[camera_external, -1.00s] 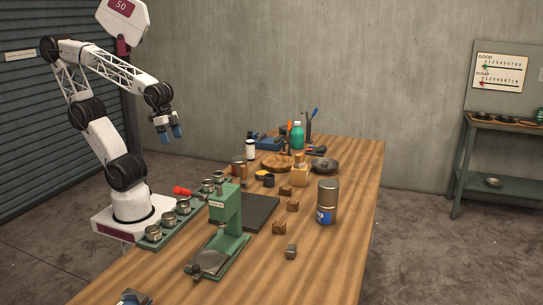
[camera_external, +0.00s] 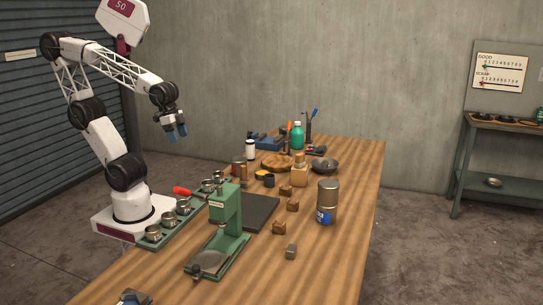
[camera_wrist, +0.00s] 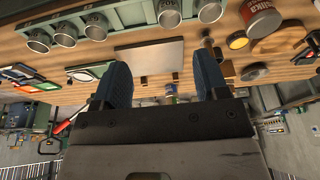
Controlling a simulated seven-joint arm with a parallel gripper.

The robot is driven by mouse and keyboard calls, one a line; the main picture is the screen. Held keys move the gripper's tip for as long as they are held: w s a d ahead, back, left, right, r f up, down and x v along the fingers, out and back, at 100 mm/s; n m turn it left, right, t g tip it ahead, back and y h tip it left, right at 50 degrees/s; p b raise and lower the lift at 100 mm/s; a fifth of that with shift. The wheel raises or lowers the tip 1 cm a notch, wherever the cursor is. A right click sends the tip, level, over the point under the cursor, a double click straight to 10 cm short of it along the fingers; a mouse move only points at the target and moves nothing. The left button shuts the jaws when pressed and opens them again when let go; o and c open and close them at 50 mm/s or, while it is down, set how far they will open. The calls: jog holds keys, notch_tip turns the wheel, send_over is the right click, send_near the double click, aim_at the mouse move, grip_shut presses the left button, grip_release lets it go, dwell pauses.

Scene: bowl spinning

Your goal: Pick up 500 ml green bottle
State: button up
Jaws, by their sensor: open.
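My gripper (camera_external: 176,133) is up in the air at the left, above the table's left side and well apart from the bottle. Its two blue fingers also show in the wrist view (camera_wrist: 163,85), spread apart with nothing between them.
A green press (camera_external: 226,225), a grey-gold canister (camera_external: 327,201), several small wooden blocks and a round wooden board (camera_external: 276,161) stand on the table (camera_external: 335,270). A blue tool (camera_external: 264,141), a white bottle (camera_external: 250,150) and upright tools are near the green bottle. A dark pan (camera_external: 325,166) lies in front.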

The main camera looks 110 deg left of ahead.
jog(key=w+a+n+t+y, duration=0.2)
jog(key=w+a, duration=0.8)
jog(key=a, duration=0.3)
jog(key=w+a+n+t+y, duration=0.1)
jog(key=w+a+n+y, duration=0.15)
jog(key=w+a, duration=1)
jog(key=w+a+f+n+t+y, duration=0.1)
jog(key=a+f, duration=0.3)
jog(key=a, duration=1.5)
jog(key=w+a+f+n+t+y, duration=0.1)
jog(key=a+f+t, duration=0.3)
jog(key=a, duration=1.6)
jog(key=shift+w+f+y, duration=0.3)
jog(key=shift+w+y, duration=0.2)
jog(key=shift+y, duration=0.05)
jog(key=shift+w, duration=0.1)
jog(key=shift+x, duration=1.25)
jog(key=shift+a, duration=0.1)
